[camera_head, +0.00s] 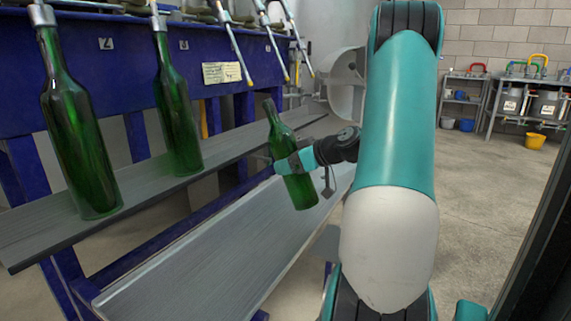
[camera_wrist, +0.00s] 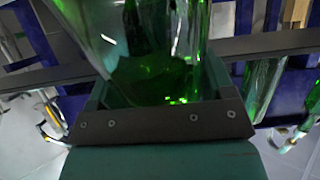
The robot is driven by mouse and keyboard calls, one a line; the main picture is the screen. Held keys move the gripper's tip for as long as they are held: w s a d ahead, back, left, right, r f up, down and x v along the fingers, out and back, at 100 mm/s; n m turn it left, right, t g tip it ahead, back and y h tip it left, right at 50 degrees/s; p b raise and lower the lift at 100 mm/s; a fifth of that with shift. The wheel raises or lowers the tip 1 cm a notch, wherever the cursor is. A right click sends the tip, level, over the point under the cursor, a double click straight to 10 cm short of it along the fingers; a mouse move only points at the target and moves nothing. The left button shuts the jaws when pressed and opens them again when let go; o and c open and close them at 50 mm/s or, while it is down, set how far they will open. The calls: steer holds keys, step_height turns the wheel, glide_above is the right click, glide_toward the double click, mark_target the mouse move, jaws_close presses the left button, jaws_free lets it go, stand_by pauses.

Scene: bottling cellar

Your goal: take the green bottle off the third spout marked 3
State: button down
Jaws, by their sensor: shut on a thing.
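My gripper (camera_head: 292,163) is shut around a green bottle (camera_head: 300,190). That bottle is tilted, its neck up and to the left, and it is held in the air over the lower grey shelf, clear of the spouts. In the wrist view the green glass (camera_wrist: 150,75) fills the space between the jaws of my gripper (camera_wrist: 155,95). Another green bottle (camera_head: 178,120) stands under a spout (camera_head: 158,20) beside a plate that looks like 3 (camera_head: 184,44). A further green bottle (camera_head: 78,150) stands under the left spout (camera_head: 42,14), near a plate that looks like 4 (camera_head: 105,43).
Several empty spouts (camera_head: 235,50) hang to the right along the blue frame (camera_head: 60,85). The upper grey shelf (camera_head: 145,190) carries the two standing bottles. The lower grey shelf (camera_head: 220,250) is bare. Open floor (camera_head: 480,200) lies to the right, with racks behind.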

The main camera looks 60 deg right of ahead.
steer(key=shift+v, duration=2.05)
steer(key=shift+s+f, duration=0.1)
steer(key=shift+s, duration=0.25)
